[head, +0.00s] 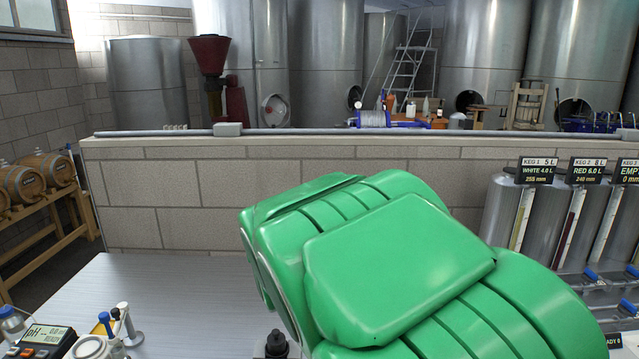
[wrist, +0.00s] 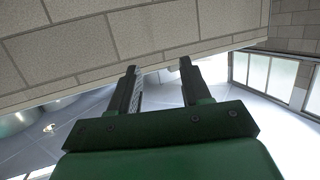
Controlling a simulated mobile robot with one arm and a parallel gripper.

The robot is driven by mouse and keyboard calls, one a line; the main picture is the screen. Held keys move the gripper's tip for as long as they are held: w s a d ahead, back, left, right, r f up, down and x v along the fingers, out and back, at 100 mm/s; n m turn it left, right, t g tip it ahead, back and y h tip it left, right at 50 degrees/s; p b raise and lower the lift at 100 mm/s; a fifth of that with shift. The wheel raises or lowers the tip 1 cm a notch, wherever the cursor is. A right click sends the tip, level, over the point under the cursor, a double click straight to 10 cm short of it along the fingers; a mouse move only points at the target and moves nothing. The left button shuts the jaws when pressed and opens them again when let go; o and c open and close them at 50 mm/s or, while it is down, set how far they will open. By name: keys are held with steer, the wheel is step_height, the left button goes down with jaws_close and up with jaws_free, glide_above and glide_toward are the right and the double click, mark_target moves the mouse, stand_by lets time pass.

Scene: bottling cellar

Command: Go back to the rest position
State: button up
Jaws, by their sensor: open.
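My gripper (wrist: 158,68) shows in the wrist view with its two dark fingers apart and nothing between them. It faces a block wall (wrist: 130,45), with pale floor and windows beyond. In the head view my green arm fills the middle and lower right, and the gripper itself is hidden there. No rest mark or stand for the arm shows in either view.
A low block wall (head: 170,190) stands behind the pale worktop (head: 150,290). A pH meter (head: 42,340) and small lab items sit at the lower left. Labelled kegs (head: 505,215) with taps stand at the right. Barrels (head: 50,170) lie on a rack at far left.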

steer(key=s+d+r+m+g+h, duration=0.1)
steer(key=s+d+r+m+g, duration=0.2)
steer(key=d, duration=0.5)
steer(key=s+d+r+m+h, duration=0.1)
steer(key=s+d+r+h, duration=0.15)
steer(key=s+d, duration=0.4)
steer(key=s+d+f+g, duration=0.4)
steer(key=s, duration=0.8)
steer(key=s+d+f+g+h, duration=0.1)
steer(key=s+d+f+g, duration=0.3)
steer(key=s, duration=0.9)
steer(key=s+d+f+g, duration=0.5)
steer(key=s, duration=0.7)
steer(key=shift+s+d+f+n, duration=0.15)
steer(key=shift+s+d+n, duration=0.1)
steer(key=shift+d+n, duration=0.1)
steer(key=shift+h, duration=0.25)
